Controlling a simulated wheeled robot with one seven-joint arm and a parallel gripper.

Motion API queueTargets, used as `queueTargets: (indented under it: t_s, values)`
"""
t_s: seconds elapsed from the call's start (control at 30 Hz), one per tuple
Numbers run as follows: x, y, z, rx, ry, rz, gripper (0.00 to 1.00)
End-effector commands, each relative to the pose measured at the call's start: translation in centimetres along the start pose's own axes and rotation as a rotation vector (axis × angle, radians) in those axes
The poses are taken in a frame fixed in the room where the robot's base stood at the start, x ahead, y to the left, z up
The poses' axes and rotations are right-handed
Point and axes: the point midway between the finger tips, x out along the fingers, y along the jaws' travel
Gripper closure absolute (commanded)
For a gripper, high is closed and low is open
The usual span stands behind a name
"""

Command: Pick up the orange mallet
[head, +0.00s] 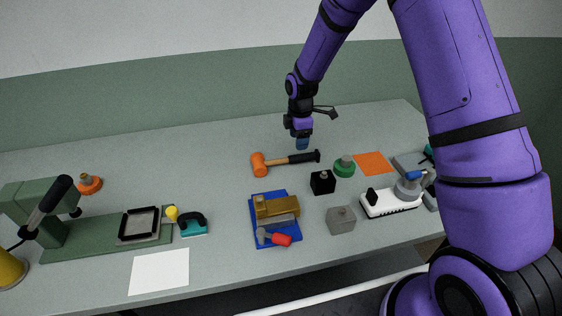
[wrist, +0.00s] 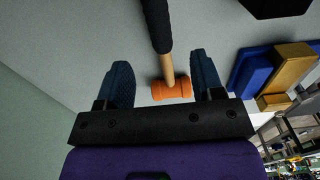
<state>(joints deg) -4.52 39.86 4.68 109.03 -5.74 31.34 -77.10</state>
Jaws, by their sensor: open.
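The orange mallet (head: 258,164) lies on the grey table near its middle, with an orange head on the left and a black-gripped handle pointing right. In the wrist view the mallet's orange head (wrist: 171,90) and wooden handle show between my two blue fingers, with the black grip running away toward the top. My gripper (head: 302,144) is above and behind the handle in the head view, pointing down. It is open and empty in the wrist view (wrist: 163,80), and the mallet appears apart from both fingers. The exact height of the fingers above the table is unclear.
A black weight (head: 322,183), a green-based weight (head: 344,167) and an orange square (head: 374,163) lie right of the mallet. The table behind the mallet is clear.

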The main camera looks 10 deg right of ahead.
Motion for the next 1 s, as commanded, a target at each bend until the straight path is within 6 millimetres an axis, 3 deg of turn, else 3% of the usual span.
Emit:
queueTargets:
  t_s: [0.1,0.43,0.7,0.97,1.0]
  values:
    - [2.0,-0.1,0.0,0.001,-0.001,-0.003,0.39]
    - [4.5,0.0,-0.1,0.001,0.000,-0.001,0.39]
    - [8.1,0.0,-0.1,0.001,-0.001,-0.001,0.39]
    - [8.5,0.1,-0.1,0.002,0.000,0.001,0.39]
    - [8.5,0.1,-0.1,0.002,0.000,0.001,0.46]
